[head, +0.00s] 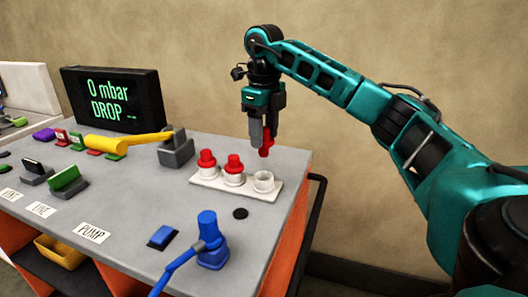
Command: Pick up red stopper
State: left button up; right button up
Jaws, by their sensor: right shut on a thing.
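My right gripper (262,128) points down above the right end of the white holder (225,182) and is shut on a red stopper (267,144). The held stopper is in the air, above and apart from the empty white cup (264,180) at that end. A second red stopper (207,158) sits in the left cup and a third red stopper (233,163) sits in the middle cup. The fingers partly hide the held stopper. My left gripper is out of view.
A black display (112,100) reads "0 mbar DROP". A yellow-handled part (115,143) ends at a grey block (176,150). A blue fitting with a hose (210,240) stands near the front edge. The grey table (130,195) ends just right of the holder.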

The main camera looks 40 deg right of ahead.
notch_tip(320, 180, up, 10)
jog(key=p, duration=0.3)
jog(key=shift+f, duration=0.15)
jog(key=shift+r+p, duration=1)
jog(key=shift+r, duration=1.25)
